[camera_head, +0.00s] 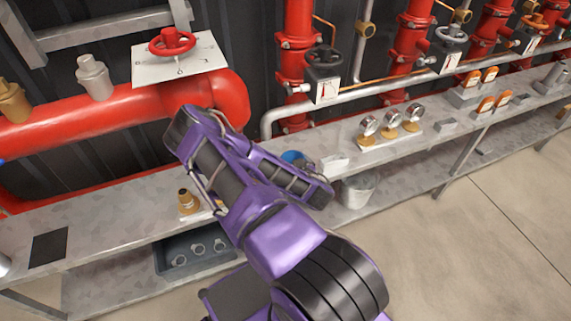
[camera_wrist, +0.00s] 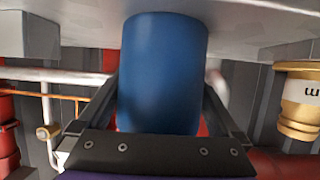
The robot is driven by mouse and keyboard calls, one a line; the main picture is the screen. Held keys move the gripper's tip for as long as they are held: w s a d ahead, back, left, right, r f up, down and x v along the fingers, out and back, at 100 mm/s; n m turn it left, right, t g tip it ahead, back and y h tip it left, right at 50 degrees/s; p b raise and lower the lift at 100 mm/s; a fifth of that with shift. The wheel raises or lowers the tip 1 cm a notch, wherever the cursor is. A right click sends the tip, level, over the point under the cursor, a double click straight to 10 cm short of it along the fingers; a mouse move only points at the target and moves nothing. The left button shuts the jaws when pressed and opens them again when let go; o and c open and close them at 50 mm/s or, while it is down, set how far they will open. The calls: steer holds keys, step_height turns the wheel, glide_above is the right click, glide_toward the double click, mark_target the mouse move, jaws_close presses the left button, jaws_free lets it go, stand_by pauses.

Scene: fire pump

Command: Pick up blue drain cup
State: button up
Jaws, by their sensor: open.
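The blue drain cup (camera_wrist: 163,60) stands large in the middle of the wrist view, which looks upside down. Its base meets the grey shelf top. My gripper (camera_wrist: 162,88) is open, with one dark finger on each side of the cup. I cannot tell whether the fingers touch it. In the head view, only a bit of the blue cup (camera_head: 292,156) shows behind my purple arm. My fingertips are hidden there.
The grey shelf (camera_head: 130,205) runs along the wall. A brass fitting (camera_head: 187,201) stands left of my arm, also in the wrist view (camera_wrist: 298,98). Gauges (camera_head: 390,124) and a small light block (camera_head: 334,162) stand right. A bucket (camera_head: 357,190) sits below; red pipes (camera_head: 70,125) run behind.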

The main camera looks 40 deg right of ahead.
steer(key=shift+w+d, duration=0.1)
steer(key=shift+w, duration=0.15)
steer(key=shift+c, duration=0.2)
steer(key=c, duration=1.1)
